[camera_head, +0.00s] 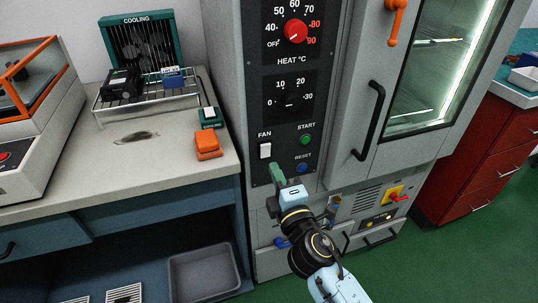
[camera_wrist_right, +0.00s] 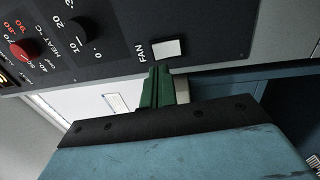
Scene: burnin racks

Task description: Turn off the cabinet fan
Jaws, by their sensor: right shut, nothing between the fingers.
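The cabinet (camera_head: 228,100) has a black control panel with a white rocker switch (camera_head: 265,151) under the label FAN. The switch also shows in the right wrist view (camera_wrist_right: 167,48), just beyond the fingertips. I cannot tell which way the rocker is tilted. My right gripper (camera_head: 277,172) has green fingers, shut and empty, just below and slightly right of the switch in the head view. In the wrist view the closed fingertips (camera_wrist_right: 158,70) point at the switch, with a small gap in the picture. Touching is not visible. My left gripper is not in view.
Green START (camera_head: 305,139) and blue RESET (camera_head: 303,168) buttons lie right of the switch. A red HEAT knob (camera_head: 295,31) and a black dial (camera_head: 289,100) are above. A door handle (camera_head: 369,120) stands out at right. An orange-topped block (camera_head: 208,144) sits on the left counter.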

